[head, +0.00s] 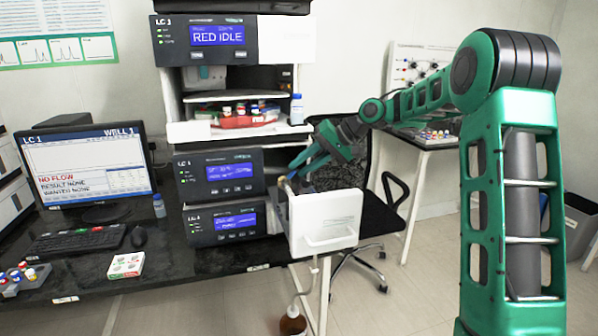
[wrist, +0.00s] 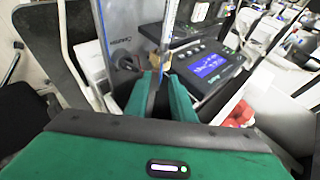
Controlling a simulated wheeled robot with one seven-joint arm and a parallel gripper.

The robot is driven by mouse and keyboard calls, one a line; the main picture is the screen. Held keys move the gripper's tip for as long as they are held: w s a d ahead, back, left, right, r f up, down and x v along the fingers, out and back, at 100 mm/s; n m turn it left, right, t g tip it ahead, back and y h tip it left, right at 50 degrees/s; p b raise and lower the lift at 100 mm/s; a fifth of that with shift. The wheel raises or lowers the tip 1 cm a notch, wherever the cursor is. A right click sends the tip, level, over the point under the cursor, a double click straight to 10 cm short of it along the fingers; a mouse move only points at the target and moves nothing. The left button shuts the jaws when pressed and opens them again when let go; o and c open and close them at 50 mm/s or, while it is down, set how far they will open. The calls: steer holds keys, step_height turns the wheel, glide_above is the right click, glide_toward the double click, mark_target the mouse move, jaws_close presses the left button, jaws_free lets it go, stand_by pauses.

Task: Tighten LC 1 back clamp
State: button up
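The LC 1 stack (head: 215,100) stands on the bench, with an open white-fronted compartment (head: 325,222) at its lower right. My gripper (head: 303,172) reaches down into the top of this compartment. In the wrist view, the two green fingers of my gripper (wrist: 157,88) are close together beside a blue-grey lettered panel (wrist: 118,32). Small brass-coloured pieces (wrist: 133,62) show near the fingertips. A dark knob-like fitting (wrist: 97,63) is on the panel to the left. I cannot tell which piece is the back clamp, or whether the fingers touch or hold anything.
A module with a lit blue display (wrist: 209,66) is close to the right of my fingers. A black chair (head: 375,210) stands behind the open compartment. A monitor (head: 85,165) reads NO FLOW, and a brown bottle (head: 292,322) is below the bench.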

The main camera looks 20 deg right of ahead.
steer(key=shift+x, duration=0.85)
